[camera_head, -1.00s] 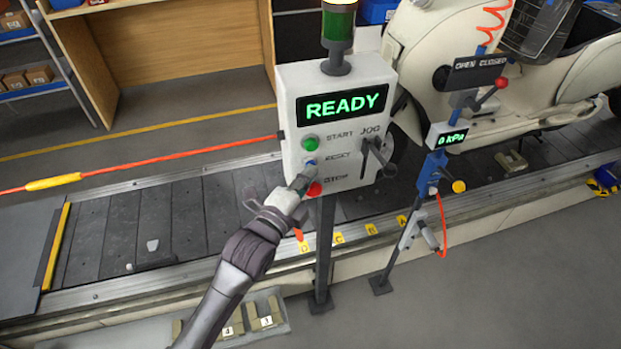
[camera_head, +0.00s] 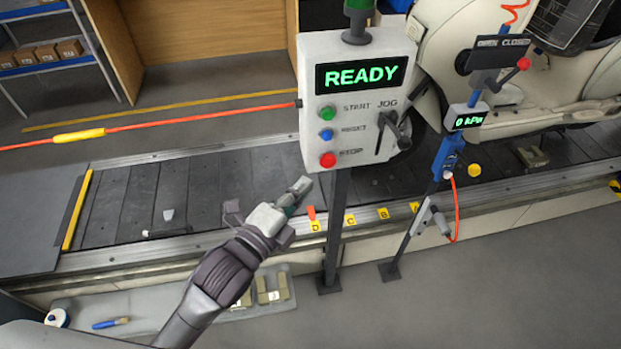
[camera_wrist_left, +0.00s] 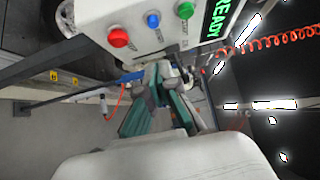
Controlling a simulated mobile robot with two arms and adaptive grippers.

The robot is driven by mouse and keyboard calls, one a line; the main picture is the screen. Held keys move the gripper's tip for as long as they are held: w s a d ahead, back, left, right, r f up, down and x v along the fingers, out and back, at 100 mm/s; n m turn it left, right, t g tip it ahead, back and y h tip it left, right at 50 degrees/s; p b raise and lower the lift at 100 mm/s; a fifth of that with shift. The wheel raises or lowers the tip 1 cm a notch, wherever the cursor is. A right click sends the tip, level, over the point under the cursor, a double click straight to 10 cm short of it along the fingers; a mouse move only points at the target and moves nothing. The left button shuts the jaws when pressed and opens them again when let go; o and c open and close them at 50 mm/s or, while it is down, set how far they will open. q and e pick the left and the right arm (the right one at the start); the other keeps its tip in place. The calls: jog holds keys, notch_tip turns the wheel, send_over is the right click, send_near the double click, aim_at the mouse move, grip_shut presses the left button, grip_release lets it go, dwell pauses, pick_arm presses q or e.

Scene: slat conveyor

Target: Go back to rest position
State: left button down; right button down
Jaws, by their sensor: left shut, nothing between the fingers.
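My left gripper (camera_head: 298,192) is in the head view, below and left of the control box (camera_head: 311,86). It is shut, with nothing between its fingers, and apart from the box. The box shows a green READY display (camera_head: 361,76), a green START button (camera_head: 327,113), a blue RESET button (camera_head: 326,134), a red STOP button (camera_head: 327,160) and a JOG lever (camera_head: 391,128). In the left wrist view, the closed fingers (camera_wrist_left: 158,75) point toward the box's underside, near the red, blue and green buttons. My right gripper is not in view.
A post (camera_head: 338,230) carries the box. A blue stand with a 0 kPa gauge (camera_head: 468,119) is to its right. A shelf tray (camera_head: 180,302) lies below the conveyor. Open floor (camera_head: 520,270) is at lower right.

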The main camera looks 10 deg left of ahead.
pick_arm(q)
jog(key=shift+a, duration=0.15)
dwell(0.3)
jog(key=s+a+f+n+g+y, duration=0.2)
jog(key=a+f+n, duration=0.15)
jog(key=f, duration=0.95)
jog(key=s+a+f+n+g+y, duration=0.2)
jog(key=a+f+n+g, duration=0.15)
jog(key=f, duration=0.85)
jog(key=s+a+f+n+g+y, duration=0.1)
jog(key=s+a+f+n+y, duration=0.2)
jog(key=f, duration=1)
jog(key=s+a+f+n+g, duration=0.4)
jog(key=s+f+n, duration=0.2)
jog(key=s+f, duration=0.65)
jog(key=s+a+f+n+g, duration=0.1)
jog(key=s+f, duration=0.2)
jog(key=s, duration=0.3)
jog(key=s+f+n+g, duration=0.2)
jog(key=s, duration=0.4)
jog(key=s+a+f+n+g+y+b, duration=0.1)
jog(key=s+f+n, duration=0.1)
jog(key=s, duration=0.4)
jog(key=shift+s+a+f, duration=0.35)
jog(key=shift+f, duration=0.5)
